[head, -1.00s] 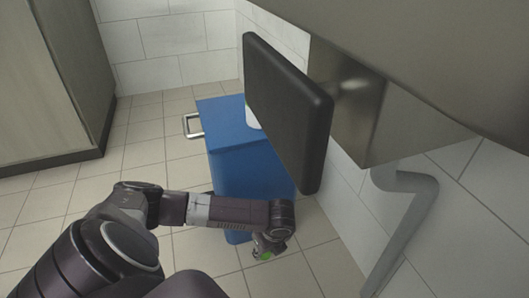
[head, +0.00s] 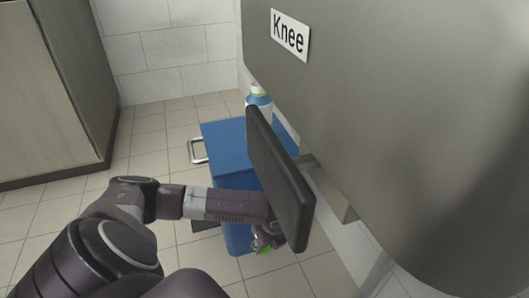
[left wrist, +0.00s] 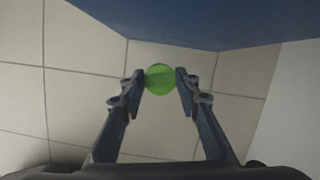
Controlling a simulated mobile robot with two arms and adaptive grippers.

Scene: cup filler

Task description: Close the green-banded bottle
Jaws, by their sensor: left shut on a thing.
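The bottle (head: 258,100) stands at the back of the blue box, partly hidden by the black pad. It looks white and blue, with a green band near its top; whether its mouth is covered is too small to tell. My left gripper (head: 268,240) is low in front of the box, partly behind the pad, well apart from the bottle. It is shut on a round green cap (head: 264,251). In the left wrist view the green cap (left wrist: 160,79) sits between the two fingertips. My right gripper is not in view.
The black pad (head: 279,178) hangs between my left forearm and the wall side. A metal basin front with a "Knee" sign (head: 290,36) overhangs on the right. The blue box (head: 226,148) has a metal handle. Tiled floor (head: 150,150) at left is clear.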

